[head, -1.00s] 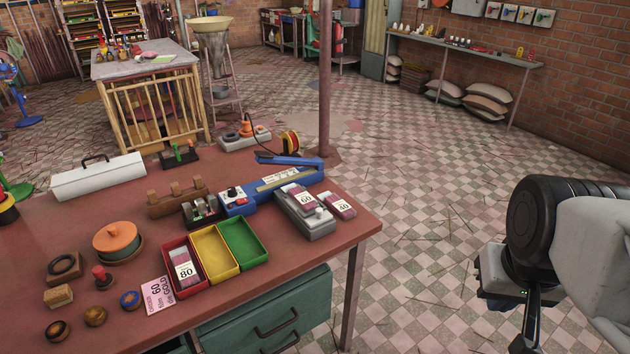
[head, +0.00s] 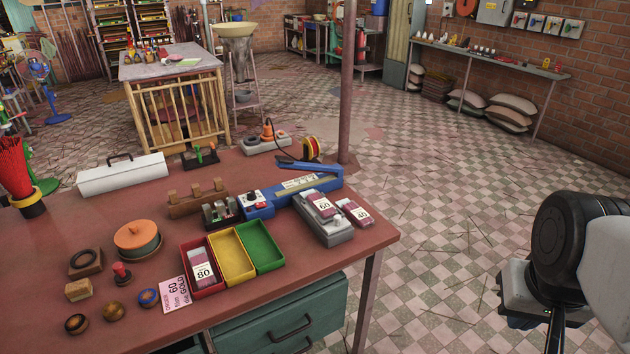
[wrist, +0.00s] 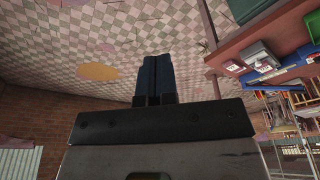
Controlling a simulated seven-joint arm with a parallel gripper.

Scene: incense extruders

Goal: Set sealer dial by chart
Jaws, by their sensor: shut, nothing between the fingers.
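The blue sealer (head: 300,188) lies on the red table with its arm tilted up at the back. Its dark dial (head: 251,196) sits on the left end; the setting is too small to read. A pink card (head: 174,294) with "60" and "GOLD" lies at the table's front. Packs marked 80 (head: 202,269), 60 (head: 322,205) and 40 (head: 356,212) are in the red tray, on the grey device and on the table. My gripper shows in the wrist view (wrist: 156,62), fingers together and empty, beyond the table's right side, away from the sealer.
The red tray (head: 187,270), yellow tray (head: 233,257) and green tray (head: 261,247) stand before the sealer. The grey device (head: 338,235) is at the table's right. A post (head: 347,90) rises behind the table. Open tiled floor (head: 450,230) lies to the right.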

